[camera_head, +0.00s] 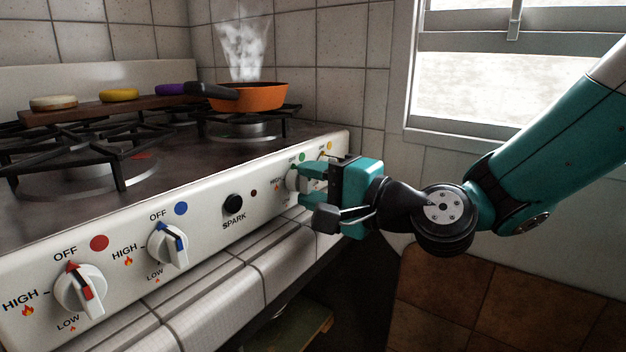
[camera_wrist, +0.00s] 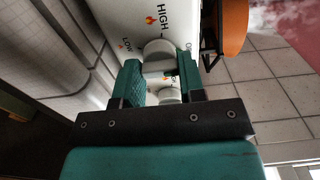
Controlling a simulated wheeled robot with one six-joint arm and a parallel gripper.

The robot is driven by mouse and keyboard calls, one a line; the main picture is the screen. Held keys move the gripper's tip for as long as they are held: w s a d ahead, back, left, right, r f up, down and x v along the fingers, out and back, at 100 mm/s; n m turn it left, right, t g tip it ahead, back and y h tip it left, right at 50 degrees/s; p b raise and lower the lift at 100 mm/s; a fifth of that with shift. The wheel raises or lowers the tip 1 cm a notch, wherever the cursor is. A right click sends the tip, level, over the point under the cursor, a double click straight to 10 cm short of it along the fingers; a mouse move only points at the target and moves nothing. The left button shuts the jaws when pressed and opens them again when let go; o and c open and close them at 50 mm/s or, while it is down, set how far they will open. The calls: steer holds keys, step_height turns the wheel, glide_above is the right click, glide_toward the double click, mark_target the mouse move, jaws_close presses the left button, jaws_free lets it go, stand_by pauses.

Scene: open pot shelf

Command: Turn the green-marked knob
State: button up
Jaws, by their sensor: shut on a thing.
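The green-marked knob (camera_head: 291,179) is a white knob on the stove's front panel, below a green dot (camera_head: 302,157) in the head view. My gripper (camera_head: 307,184) reaches it from the right and hides most of it. The gripper is shut on this knob. How far the knob is turned cannot be told.
A red-marked knob (camera_head: 80,291), a blue-marked knob (camera_head: 168,246) and a black spark button (camera_head: 234,203) lie left along the panel. A yellow dot (camera_head: 329,144) marks the far right end. An orange pan (camera_head: 262,97) steams on the back burner. A tiled ledge (camera_head: 215,300) runs below.

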stand_by(0.4)
steer(key=o, duration=0.9)
steer(key=shift+d, duration=0.1)
steer(key=shift+b+v, duration=5.7)
steer(key=shift+v, duration=2.95)
steer(key=shift+f, duration=0.15)
